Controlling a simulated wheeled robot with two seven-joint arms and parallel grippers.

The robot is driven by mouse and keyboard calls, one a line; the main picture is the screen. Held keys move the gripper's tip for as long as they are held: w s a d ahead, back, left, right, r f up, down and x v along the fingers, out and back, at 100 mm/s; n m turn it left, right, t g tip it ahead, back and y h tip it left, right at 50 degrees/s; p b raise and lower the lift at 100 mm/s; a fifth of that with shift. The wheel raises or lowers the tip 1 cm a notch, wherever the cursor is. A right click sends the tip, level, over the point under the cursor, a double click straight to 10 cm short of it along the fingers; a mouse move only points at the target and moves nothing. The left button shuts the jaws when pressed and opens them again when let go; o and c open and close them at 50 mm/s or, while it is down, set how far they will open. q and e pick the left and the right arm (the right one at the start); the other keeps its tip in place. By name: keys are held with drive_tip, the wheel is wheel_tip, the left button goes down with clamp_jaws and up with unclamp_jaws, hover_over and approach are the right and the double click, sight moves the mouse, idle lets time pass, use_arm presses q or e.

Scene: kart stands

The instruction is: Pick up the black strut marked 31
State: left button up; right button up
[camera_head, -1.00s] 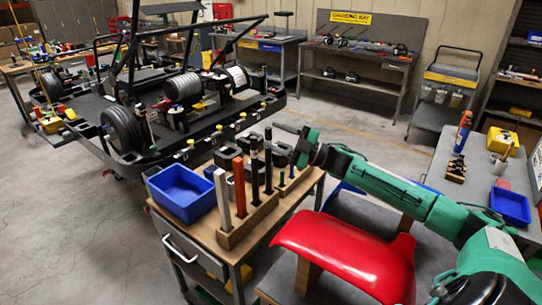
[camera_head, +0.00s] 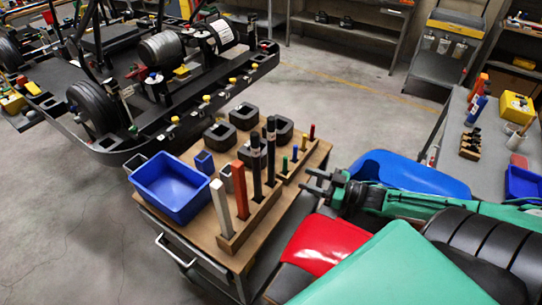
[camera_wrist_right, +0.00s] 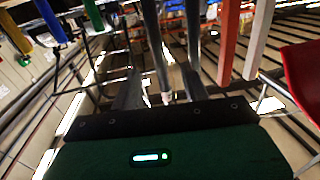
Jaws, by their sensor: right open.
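Two black struts stand upright in the wooden rack (camera_head: 238,236) on the cart top, the nearer one (camera_head: 257,172) beside the farther one (camera_head: 270,152). Both carry small pale marks near the top, too small to read, so I cannot tell which is 31. My right gripper (camera_head: 308,181) is open and empty, just right of the rack and apart from the struts, its fingers pointing left towards them. In the right wrist view dark upright strut shapes (camera_wrist_right: 153,45) show ahead, between coloured pegs and the red and white struts. My left gripper is out of view.
A red strut (camera_head: 240,190) and white strut (camera_head: 221,207) share the rack. Small coloured pegs (camera_head: 294,155) stand in a block behind. A blue bin (camera_head: 172,187), black blocks (camera_head: 244,117), a red panel (camera_head: 322,243) and a blue seat shape (camera_head: 412,172) are near.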

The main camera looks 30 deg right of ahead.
sight(271, 164)
drive_tip(key=p+x, duration=0.1)
drive_tip(key=x, duration=0.5)
drive_tip(key=shift+w+a+r, duration=0.1)
drive_tip(key=shift+w+r, duration=0.05)
drive_tip(key=shift+w, duration=0.05)
drive_tip(key=shift+w+a, duration=0.4)
drive_tip(key=shift+w, duration=0.2)
drive_tip(key=shift+w+a+r+p, duration=0.15)
drive_tip(key=shift+w+a+p, duration=0.1)
drive_tip(key=shift+w+p, duration=0.45)
drive_tip(key=p+x, duration=0.2)
drive_tip(key=x, duration=0.2)
drive_tip(key=shift+d, duration=0.15)
clamp_jaws()
